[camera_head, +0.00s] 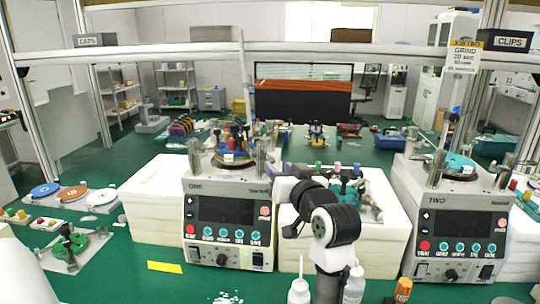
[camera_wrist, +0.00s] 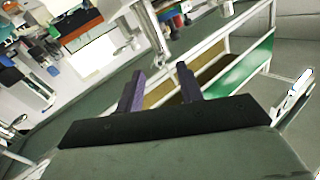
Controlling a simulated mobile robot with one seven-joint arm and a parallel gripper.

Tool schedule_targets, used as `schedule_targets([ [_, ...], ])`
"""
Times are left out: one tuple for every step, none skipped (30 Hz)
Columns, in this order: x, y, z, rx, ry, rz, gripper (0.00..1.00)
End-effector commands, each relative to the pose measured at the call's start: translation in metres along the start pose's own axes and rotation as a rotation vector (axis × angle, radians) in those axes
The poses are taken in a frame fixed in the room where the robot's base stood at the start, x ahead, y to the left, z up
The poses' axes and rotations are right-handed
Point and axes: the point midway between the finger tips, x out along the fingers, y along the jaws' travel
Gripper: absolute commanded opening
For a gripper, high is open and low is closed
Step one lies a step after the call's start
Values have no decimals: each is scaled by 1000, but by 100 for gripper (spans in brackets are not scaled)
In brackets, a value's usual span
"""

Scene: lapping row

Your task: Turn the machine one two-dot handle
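Machine one (camera_head: 228,212) is a grey box labelled ONE, with a dark screen, a red button, several teal buttons and a black knob on its front. I cannot make out which part is the two-dot handle; no dots are readable. My gripper (camera_head: 287,168) is at the machine's upper right corner, its purple fingers partly hidden by my arm. In the wrist view my gripper (camera_wrist: 158,88) has its two purple fingers apart, with nothing seen between them.
Machine two (camera_head: 448,222) stands at the right. White blocks (camera_head: 150,205) flank machine one. White bottles (camera_head: 299,291) and an orange-capped bottle (camera_head: 403,289) stand in front. Coloured discs (camera_head: 73,193) lie at the left. A metal rail (camera_head: 300,50) crosses above.

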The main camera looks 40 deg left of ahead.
Motion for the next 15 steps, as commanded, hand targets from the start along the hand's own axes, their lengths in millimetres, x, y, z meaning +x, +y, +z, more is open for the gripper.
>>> schedule_targets([
  [12, -2, -2, 1, -4, -2, 37],
  [18, -2, -2, 0, -3, -2, 37],
  [25, -1, -2, 1, -3, -2, 37],
  [31, -1, -2, 1, -2, -2, 37],
  [36, -1, -2, 1, -3, -1, 37],
  [42, -1, -2, 0, -2, -1, 37],
  [46, -1, -1, 0, -2, -1, 37],
  [50, -1, -2, -1, -2, -1, 37],
  [54, -1, -1, 0, -1, 0, 37],
  [57, 0, -1, 0, -1, 0, 37],
  [59, 0, -1, -1, 0, 0, 37],
  [61, 0, -1, -1, 0, 1, 37],
  [63, 0, -1, -1, 0, 1, 37],
  [64, 0, -1, -1, 0, 1, 37],
  [65, 0, 0, -1, 1, 1, 37],
])
